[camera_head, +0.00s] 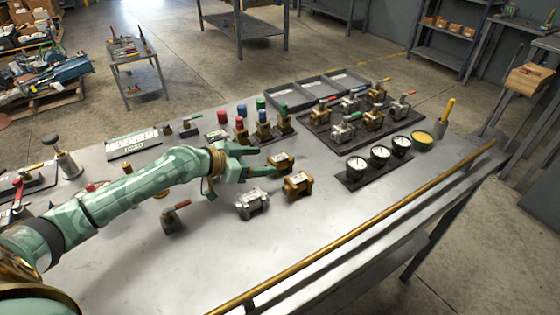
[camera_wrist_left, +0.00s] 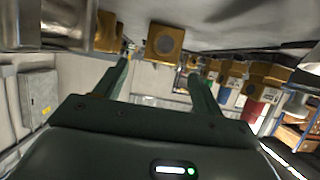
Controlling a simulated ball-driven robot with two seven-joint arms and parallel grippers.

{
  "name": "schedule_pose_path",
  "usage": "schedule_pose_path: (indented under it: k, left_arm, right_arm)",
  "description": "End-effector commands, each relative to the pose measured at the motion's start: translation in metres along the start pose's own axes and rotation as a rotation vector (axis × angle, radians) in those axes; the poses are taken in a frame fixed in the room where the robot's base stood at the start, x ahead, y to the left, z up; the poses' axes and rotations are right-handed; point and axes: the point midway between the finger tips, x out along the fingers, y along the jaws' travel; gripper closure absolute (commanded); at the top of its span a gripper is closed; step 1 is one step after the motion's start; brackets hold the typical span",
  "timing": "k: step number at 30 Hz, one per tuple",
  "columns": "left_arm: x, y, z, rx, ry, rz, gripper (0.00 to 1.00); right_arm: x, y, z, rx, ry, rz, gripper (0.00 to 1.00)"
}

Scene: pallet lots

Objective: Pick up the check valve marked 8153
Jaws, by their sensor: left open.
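Two brass check valves and a silver one stand on the bench by my left gripper (camera_head: 267,161). The far brass valve (camera_head: 281,160) is just beyond the open fingertips, and nothing is held. The nearer brass valve (camera_head: 297,184) is right of the gripper, and the silver valve (camera_head: 252,203) is below it in the picture. In the left wrist view, one brass valve (camera_wrist_left: 165,42) shows beyond the gap between the fingers (camera_wrist_left: 159,70). Another brass valve (camera_wrist_left: 107,30) and the silver body (camera_wrist_left: 68,20) are to its left. I cannot read any number on them. My right gripper is not in view.
A red-handled valve (camera_head: 174,216) lies below my left arm. Valves with red, blue and green caps (camera_head: 262,127) stand behind the gripper. A dark tray (camera_head: 330,122) of handled valves and a gauge panel (camera_head: 365,177) are to the right. A brass rail (camera_head: 370,226) edges the bench.

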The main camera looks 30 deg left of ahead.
Motion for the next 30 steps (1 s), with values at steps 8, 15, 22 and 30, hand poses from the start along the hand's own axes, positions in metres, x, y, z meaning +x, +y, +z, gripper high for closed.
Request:
schedule_pose_path:
  k: [8,15,22,30]
  left_arm:
    - [0.045,-0.002,-0.004,-0.002,0.001,0.0,0.31]
    - [0.054,-0.002,-0.005,0.0,0.0,-0.001,0.31]
    - [0.054,-0.002,-0.005,0.001,0.0,-0.001,0.7]
    - [0.054,-0.002,-0.006,0.001,0.002,-0.002,0.92]
  right_arm:
    - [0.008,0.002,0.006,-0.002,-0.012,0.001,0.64]
    - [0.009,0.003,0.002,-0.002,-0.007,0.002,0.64]
    - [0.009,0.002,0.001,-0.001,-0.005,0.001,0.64]
    - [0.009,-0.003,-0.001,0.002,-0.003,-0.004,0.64]
